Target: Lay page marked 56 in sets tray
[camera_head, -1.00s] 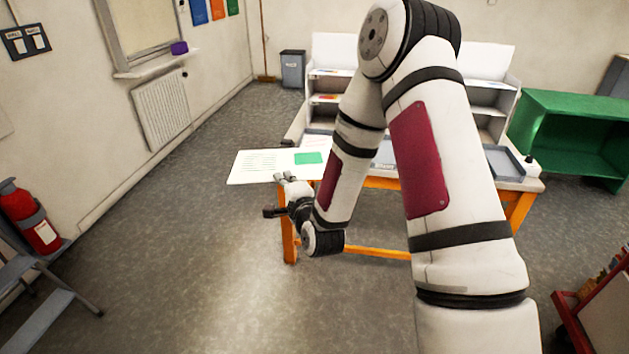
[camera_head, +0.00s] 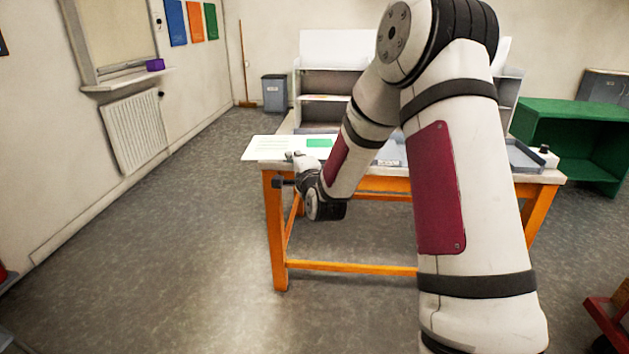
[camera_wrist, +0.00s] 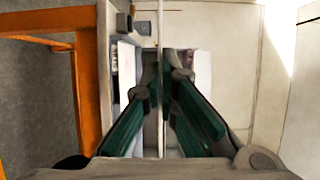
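A white page (camera_head: 268,146) with faint lines of print and a green patch (camera_head: 319,143) is held out flat near the left end of the table. I cannot read a number on it. My gripper (camera_head: 296,156) is at its near edge. In the wrist view my gripper (camera_wrist: 163,84) is shut, with the page (camera_wrist: 161,120) seen edge-on as a thin line between the fingers. A grey tray (camera_head: 526,157) sits at the table's right end. Another grey tray (camera_head: 388,152) is mostly hidden behind my arm. I cannot tell which one is the sets tray.
The table (camera_head: 480,180) has a pale top and orange legs. White shelf units stand behind it, and a green shelf (camera_head: 570,115) stands at the right. A small dark-topped object (camera_head: 544,155) is at the table's right end.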

